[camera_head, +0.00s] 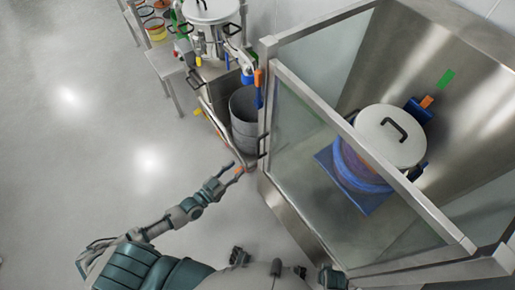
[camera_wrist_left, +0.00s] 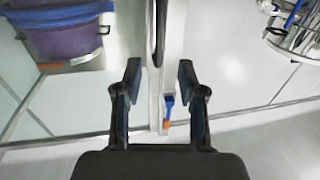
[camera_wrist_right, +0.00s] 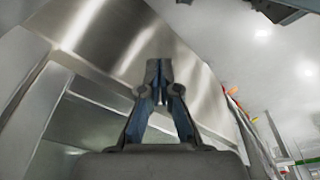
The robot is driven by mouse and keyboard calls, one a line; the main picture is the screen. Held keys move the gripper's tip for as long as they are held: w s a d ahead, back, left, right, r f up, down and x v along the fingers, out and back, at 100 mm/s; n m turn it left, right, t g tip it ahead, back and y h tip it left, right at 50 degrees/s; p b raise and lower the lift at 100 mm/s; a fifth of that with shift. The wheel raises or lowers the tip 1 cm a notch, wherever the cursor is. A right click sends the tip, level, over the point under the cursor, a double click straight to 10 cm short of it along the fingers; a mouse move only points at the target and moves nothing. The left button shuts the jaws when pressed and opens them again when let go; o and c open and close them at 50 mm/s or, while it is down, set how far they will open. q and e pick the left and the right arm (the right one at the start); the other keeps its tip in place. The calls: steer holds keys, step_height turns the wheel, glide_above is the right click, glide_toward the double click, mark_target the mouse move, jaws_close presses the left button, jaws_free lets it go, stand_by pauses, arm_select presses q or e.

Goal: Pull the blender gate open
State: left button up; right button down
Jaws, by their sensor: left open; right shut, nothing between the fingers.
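The blender gate (camera_head: 310,140) is a clear panel in a metal frame, and it looks closed across the front of the enclosure. A black upright handle (camera_head: 262,146) sits on its left post; in the left wrist view the dark bar (camera_wrist_left: 160,32) stands ahead, in line with the gap between the fingers. My left gripper (camera_head: 231,173) is open and empty, short of the handle and not touching it. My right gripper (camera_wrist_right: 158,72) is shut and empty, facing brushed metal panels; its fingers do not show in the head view.
Inside the enclosure a white-lidded drum (camera_head: 391,137) stands on a blue base (camera_head: 372,203). Left of the gate are a grey bin (camera_head: 244,118) and a cart with a steel vessel (camera_head: 210,12). The floor (camera_head: 70,170) on the left is clear.

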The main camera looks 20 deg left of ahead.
mark_target(258, 148)
arm_select(q)
steer(key=b+x, duration=0.1)
steer(key=x, duration=1.2)
steer(key=shift+w, duration=0.1)
arm_select(e)
steer(key=r, duration=0.3)
steer(key=shift+w+r, duration=0.1)
steer(key=shift+w, duration=0.1)
arm_select(q)
steer(key=shift+c, duration=0.2)
jaws_close()
